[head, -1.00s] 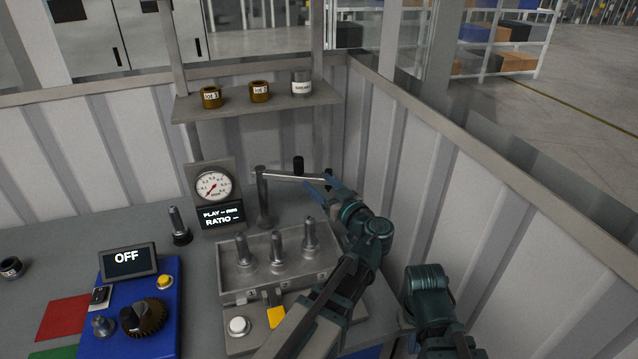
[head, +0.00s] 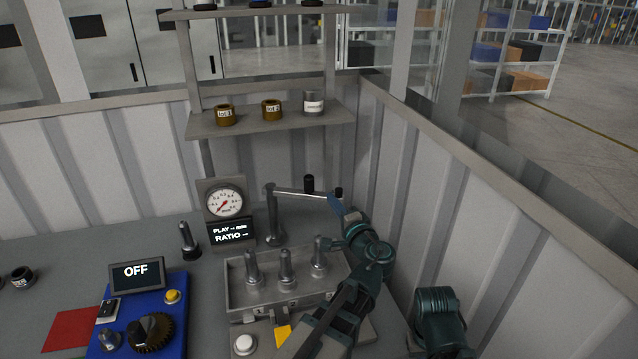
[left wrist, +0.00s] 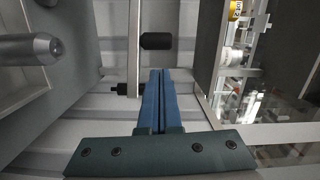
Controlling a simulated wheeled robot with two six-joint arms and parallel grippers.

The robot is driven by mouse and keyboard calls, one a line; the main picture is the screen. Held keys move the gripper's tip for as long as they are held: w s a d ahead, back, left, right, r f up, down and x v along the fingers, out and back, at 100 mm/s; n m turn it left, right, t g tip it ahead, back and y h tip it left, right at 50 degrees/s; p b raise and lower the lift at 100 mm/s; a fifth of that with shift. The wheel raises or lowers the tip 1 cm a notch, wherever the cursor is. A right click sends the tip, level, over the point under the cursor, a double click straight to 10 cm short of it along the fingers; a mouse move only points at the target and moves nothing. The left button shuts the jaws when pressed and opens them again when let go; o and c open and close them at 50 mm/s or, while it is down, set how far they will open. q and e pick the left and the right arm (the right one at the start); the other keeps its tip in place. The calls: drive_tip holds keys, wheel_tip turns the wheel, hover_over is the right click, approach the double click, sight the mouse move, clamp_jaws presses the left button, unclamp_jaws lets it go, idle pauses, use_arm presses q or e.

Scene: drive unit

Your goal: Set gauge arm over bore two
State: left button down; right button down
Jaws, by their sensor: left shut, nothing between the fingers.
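The gauge arm (head: 290,192) is a pale bar reaching right from a grey post (head: 273,217) behind the bore block (head: 340,272). It has a black knob (head: 309,184) and a small dark end piece (head: 339,192). Three grey pins stand on the block, the middle one (head: 286,268) among them. My left gripper (head: 333,201) is shut and empty at the bar's outer end. In the left wrist view its blue fingers (left wrist: 160,100) lie beside the bar (left wrist: 133,45) and the dark end piece (left wrist: 125,89); whether they touch is unclear. My right gripper is out of view.
A dial gauge (head: 224,203) with a PLAY/RATIO display stands left of the post. A shelf (head: 240,124) holds two brass rings and a grey one. A blue control box (head: 170,325) reading OFF is at the left. A ribbed wall (head: 440,200) closes the right side.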

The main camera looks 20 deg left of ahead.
sight(319, 193)
use_arm(q)
drive_tip(key=shift+m, duration=0.7)
drive_tip(key=shift+w, duration=0.1)
drive_tip(key=x, duration=1)
